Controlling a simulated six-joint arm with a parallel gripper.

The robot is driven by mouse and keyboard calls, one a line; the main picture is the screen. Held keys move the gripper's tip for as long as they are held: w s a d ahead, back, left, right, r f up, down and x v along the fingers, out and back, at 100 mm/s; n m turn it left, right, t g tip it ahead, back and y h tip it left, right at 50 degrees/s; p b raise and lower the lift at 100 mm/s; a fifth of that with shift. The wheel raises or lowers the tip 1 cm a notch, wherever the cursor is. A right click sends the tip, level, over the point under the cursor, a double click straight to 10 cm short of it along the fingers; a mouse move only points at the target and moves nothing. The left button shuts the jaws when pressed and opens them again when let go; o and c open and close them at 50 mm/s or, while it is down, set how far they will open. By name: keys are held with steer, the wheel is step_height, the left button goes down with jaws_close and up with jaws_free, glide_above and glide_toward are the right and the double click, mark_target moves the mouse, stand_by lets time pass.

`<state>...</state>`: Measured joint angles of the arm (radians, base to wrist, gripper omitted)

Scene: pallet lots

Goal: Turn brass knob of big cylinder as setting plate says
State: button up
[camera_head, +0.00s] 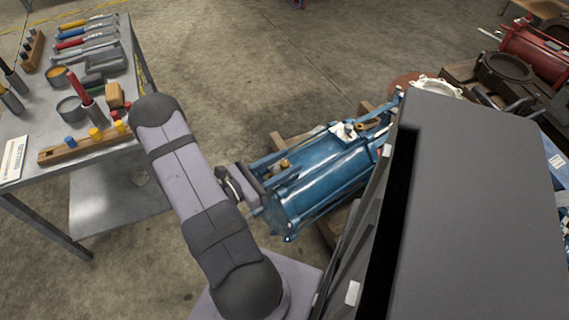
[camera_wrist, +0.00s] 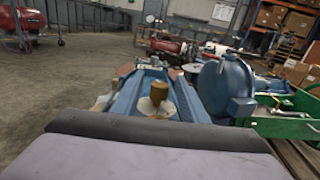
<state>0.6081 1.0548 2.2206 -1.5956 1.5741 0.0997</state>
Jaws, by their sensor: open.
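The big blue cylinder (camera_head: 325,180) lies on its side on a wooden pallet, right of my gripper in the head view. A brass knob (camera_head: 284,163) stands on its near end, and a second brass fitting (camera_head: 360,126) is farther along. In the wrist view a brass knob (camera_wrist: 158,94) stands upright on a pale round disc (camera_wrist: 157,108), just beyond the dark edge of my wrist. My gripper (camera_head: 242,186) is open, beside the cylinder's near end. Its fingertips are hard to make out, and I see nothing held. I cannot make out a setting on any plate.
A grey bench (camera_head: 60,130) at left carries tools, tins, a wooden peg block (camera_head: 88,145) and a white card (camera_head: 13,158) with unreadable print. A large dark box-shaped panel (camera_head: 480,200) hides much of the right. A red cylinder (camera_head: 535,52) lies far right. Open concrete floor lies behind.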

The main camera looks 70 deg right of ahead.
jaws_close()
steer(key=shift+m+g+y, duration=0.4)
steer(key=shift+m+g, duration=0.1)
steer(key=shift+g, duration=0.1)
steer(key=shift+m+g+y+p, duration=0.55)
steer(key=shift+m+g+y, duration=0.35)
steer(key=shift+g+y, duration=0.25)
steer(key=m+g+y, duration=0.2)
steer(key=y, duration=0.1)
steer(key=shift+f+g, duration=0.15)
steer(key=shift+g, duration=0.1)
steer(key=m+g+y+b, duration=0.1)
steer(key=m+g+y, duration=0.1)
steer(key=y, duration=0.3)
steer(key=shift+m, duration=0.7)
steer(key=shift+m+g+y+b, duration=0.3)
steer(key=shift+m+y+b, duration=0.55)
steer(key=shift+y, duration=0.5)
